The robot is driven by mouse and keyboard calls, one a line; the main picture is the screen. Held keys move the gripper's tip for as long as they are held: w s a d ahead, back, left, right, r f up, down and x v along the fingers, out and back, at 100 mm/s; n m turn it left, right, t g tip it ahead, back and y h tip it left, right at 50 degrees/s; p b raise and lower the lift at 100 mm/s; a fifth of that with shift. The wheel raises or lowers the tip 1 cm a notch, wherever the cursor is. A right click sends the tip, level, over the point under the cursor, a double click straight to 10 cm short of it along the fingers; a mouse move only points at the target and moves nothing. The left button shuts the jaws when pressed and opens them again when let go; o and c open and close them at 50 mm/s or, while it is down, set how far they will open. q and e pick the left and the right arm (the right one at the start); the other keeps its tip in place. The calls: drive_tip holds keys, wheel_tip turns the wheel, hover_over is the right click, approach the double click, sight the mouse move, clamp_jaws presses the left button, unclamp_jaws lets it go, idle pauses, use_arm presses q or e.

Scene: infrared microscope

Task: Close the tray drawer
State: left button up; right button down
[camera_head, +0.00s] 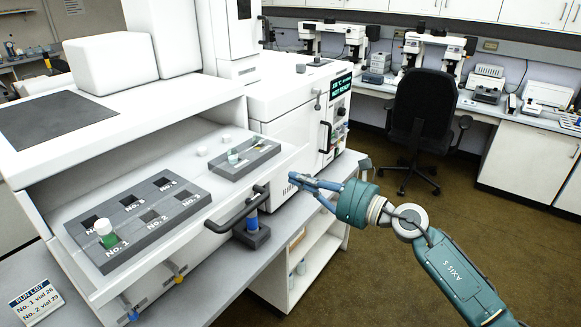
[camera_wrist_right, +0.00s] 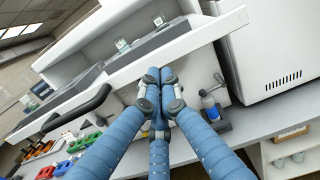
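The white tray drawer (camera_head: 162,254) is pulled out of the white instrument in the head view. Its dark handle (camera_head: 236,212) sits on the front, and its front panel also shows in the right wrist view (camera_wrist_right: 205,38). My right gripper (camera_head: 292,178) is at the right end of the drawer front, to the right of the handle. Its blue fingers are drawn together with nothing between them; in the wrist view their tips (camera_wrist_right: 160,76) overlap the front panel. I cannot tell whether they touch it. My left gripper is not in view.
In the drawer lie a numbered grey rack (camera_head: 135,222) with a green-marked vial (camera_head: 106,236) and a smaller grey rack (camera_head: 246,158). A blue bottle (camera_head: 252,222) stands below the front. A run list card (camera_head: 36,298) is at lower left. Open floor lies to the right.

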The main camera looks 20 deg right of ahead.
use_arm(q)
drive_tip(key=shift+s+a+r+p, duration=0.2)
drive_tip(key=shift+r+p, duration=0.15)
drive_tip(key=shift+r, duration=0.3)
use_arm(e)
drive_tip(key=shift+x, duration=1.4)
drive_tip(key=shift+w, duration=0.1)
